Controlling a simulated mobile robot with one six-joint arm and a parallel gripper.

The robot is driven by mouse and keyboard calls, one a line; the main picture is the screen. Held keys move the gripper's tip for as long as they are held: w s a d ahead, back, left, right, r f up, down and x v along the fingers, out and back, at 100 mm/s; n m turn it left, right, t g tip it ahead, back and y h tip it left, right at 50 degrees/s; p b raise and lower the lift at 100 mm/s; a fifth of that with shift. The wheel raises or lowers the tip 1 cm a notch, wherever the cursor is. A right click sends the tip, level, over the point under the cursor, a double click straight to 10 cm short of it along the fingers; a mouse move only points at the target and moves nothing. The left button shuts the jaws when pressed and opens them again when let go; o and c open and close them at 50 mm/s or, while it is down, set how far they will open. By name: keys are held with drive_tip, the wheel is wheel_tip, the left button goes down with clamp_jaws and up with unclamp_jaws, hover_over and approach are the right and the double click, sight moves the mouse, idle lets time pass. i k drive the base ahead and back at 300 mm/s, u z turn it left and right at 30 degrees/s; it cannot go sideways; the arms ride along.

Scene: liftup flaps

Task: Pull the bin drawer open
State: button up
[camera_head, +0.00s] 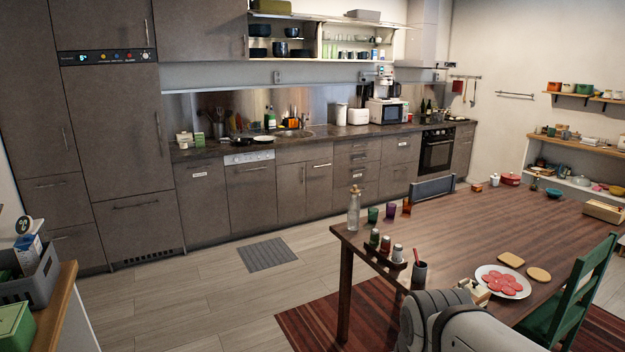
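A row of closed grey-brown fronts runs under the counter along the back wall. I cannot tell for sure which one is the bin drawer. One front with a small white label (202,200) stands left of the dishwasher panel (249,157). Another labelled front (400,160) is left of the oven. A cabinet front under the sink (305,190) is also shut. None of these stands out from the row. My arm (450,325) shows at the bottom right, in front of the table. My gripper is not visible.
The wooden table (470,230) with bottles, cups and a plate fills the right. A green chair (575,300) is beside it. A grey mat (267,254) lies on open floor before the cabinets. A shelf with a grey crate (35,280) is at the left edge.

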sight(318, 172)
drive_tip(key=u, duration=0.45)
drive_tip(key=i, duration=5.85)
drive_tip(key=z, duration=0.15)
drive_tip(key=i, duration=0.3)
drive_tip(key=z, duration=2.3)
drive_tip(key=i, duration=0.2)
drive_tip(key=u, duration=0.45)
